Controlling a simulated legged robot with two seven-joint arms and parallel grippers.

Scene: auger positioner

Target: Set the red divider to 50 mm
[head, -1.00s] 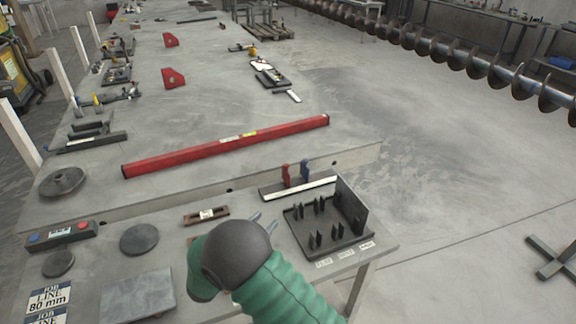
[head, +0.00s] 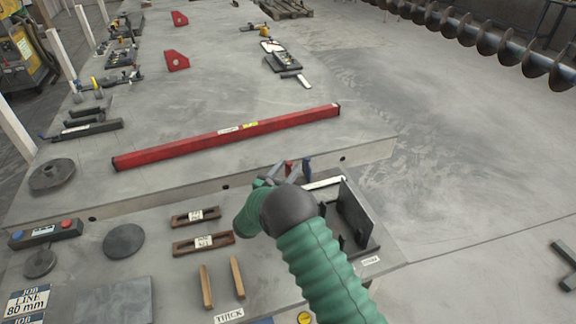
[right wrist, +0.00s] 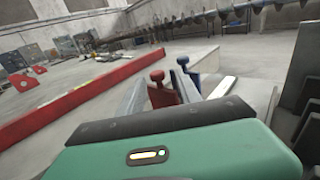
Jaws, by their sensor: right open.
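The red divider (right wrist: 160,92) stands upright on the ruler-like rail, with the blue divider (right wrist: 184,72) just to its right. In the head view the red divider (head: 289,167) is partly hidden behind my right gripper, and the blue divider (head: 307,168) stands beside it. The white scale strip (head: 325,182) runs right from them; its marks are too small to read. My right gripper (head: 277,174) is open. In the right wrist view its fingers (right wrist: 160,97) reach forward on either side of the red divider; I cannot tell whether they touch it. My left gripper is not in view.
A black rack (head: 357,215) stands close to the right of my right gripper. A long red beam (head: 230,135) lies beyond on the table. Two slotted wooden blocks (head: 203,243) and wooden strips (head: 206,287) lie to the left. A round dark plate (head: 124,241) lies farther left.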

